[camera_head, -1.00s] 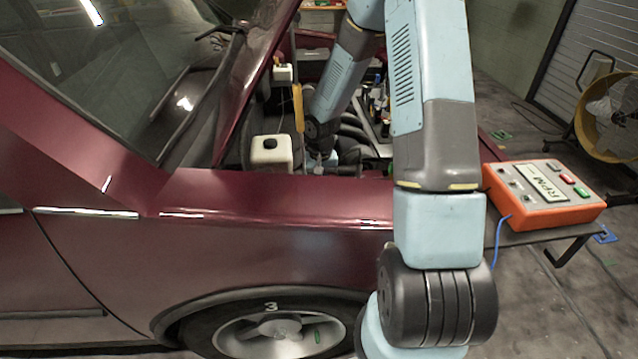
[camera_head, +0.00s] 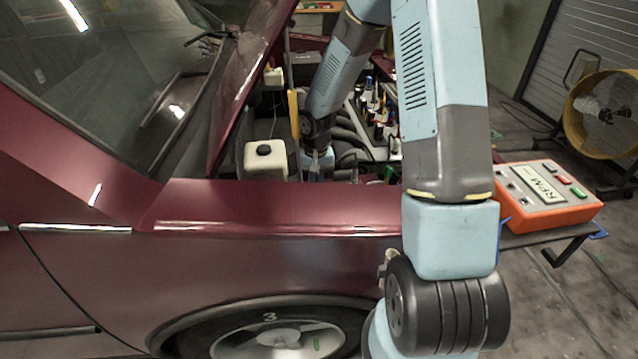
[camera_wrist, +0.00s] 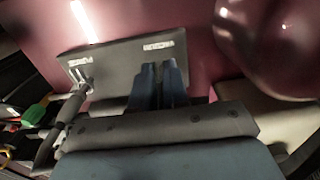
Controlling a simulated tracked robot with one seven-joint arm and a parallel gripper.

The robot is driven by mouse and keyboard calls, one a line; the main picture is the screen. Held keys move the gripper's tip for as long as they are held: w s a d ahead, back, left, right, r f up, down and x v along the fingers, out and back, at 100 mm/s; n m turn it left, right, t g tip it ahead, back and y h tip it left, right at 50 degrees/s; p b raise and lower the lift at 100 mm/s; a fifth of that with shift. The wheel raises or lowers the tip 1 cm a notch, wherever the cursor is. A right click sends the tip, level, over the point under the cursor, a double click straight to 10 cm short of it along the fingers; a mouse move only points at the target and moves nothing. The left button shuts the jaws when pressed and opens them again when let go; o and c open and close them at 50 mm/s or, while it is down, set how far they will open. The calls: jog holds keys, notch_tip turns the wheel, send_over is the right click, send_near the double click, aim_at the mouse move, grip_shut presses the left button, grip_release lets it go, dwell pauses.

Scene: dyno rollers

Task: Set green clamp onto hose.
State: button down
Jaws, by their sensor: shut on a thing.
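My gripper (camera_wrist: 159,70) shows in the wrist view as two blue fingers close together, in front of a dark grey box. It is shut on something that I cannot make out. In the head view my gripper (camera_head: 317,168) is low in the open engine bay, just right of the white reservoir. A small green thing (camera_wrist: 38,112) lies at the left of the wrist view, apart from the fingers; I cannot tell whether it is the clamp. Dark curved hoses (camera_head: 346,140) run to the right of my gripper in the head view.
The white reservoir (camera_head: 265,162) with a black cap stands close to my gripper. The red fender (camera_head: 270,210) edges the bay in front. Several bottles and tools (camera_head: 378,108) stand behind to the right. An orange RPM box (camera_head: 549,196) and a yellow fan (camera_head: 601,115) are further right.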

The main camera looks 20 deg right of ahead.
jog(key=shift+w+a+r, duration=0.1)
jog(key=c, duration=1.1)
grip_release()
notch_tip(320, 180, up, 14)
jog(key=shift+f, duration=0.2)
